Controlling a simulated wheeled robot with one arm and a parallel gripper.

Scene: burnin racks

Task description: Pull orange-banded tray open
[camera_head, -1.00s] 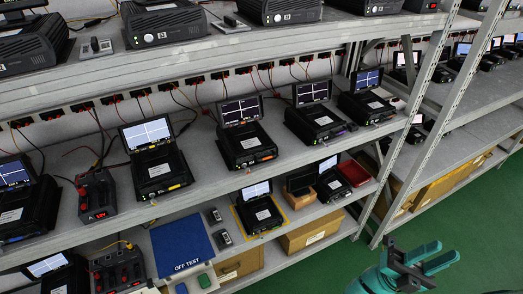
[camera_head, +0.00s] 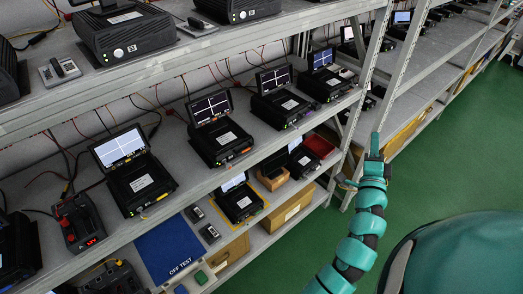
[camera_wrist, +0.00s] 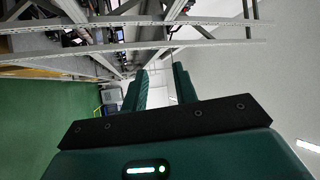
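The orange-banded tray is a black unit (camera_head: 222,141) with a raised screen, on the middle shelf of the rack; a small orange mark shows at its front edge. It looks pushed in, level with the units beside it. My gripper (camera_head: 372,160) is in front of the rack's right post, to the right of the tray and well apart from it. In the wrist view my gripper (camera_wrist: 160,82) has two green fingers apart with nothing between them. The tray cannot be made out in the wrist view.
A yellow-marked unit (camera_head: 140,184) stands left of the tray, and another black unit (camera_head: 284,107) stands right. The lower shelf holds a blue OFF TEST mat (camera_head: 170,247), cardboard boxes and a red bin (camera_head: 319,147). A slanted metal post (camera_head: 372,75) stands near my gripper. Green floor is clear at right.

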